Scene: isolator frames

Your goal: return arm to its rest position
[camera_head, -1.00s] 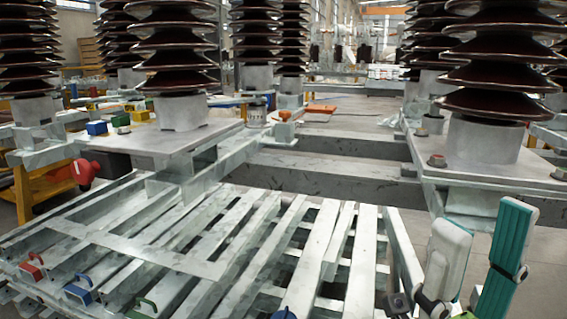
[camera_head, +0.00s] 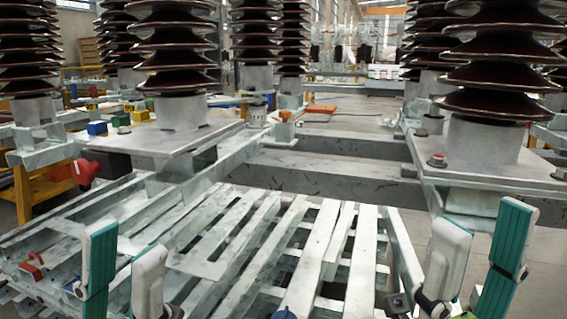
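My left gripper (camera_head: 127,238) points upward at the lower left of the head view, in front of the slatted metal frame. Its teal outer finger and white inner finger stand apart with nothing between them. My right gripper (camera_head: 482,225) is at the lower right, over the grey floor beside the frame. Its white inner finger and teal outer finger are also apart and empty. The lower parts of both grippers and most of both arms are cut off by the bottom edge.
A slatted grey metal frame (camera_head: 215,270) fills the lower middle. A red-handled clamp (camera_head: 31,266) and a blue handle (camera_head: 285,313) sit on it. Brown ribbed insulators (camera_head: 178,50) stand on metal plates behind. An orange item (camera_head: 321,109) lies farther back. Grey floor shows at right.

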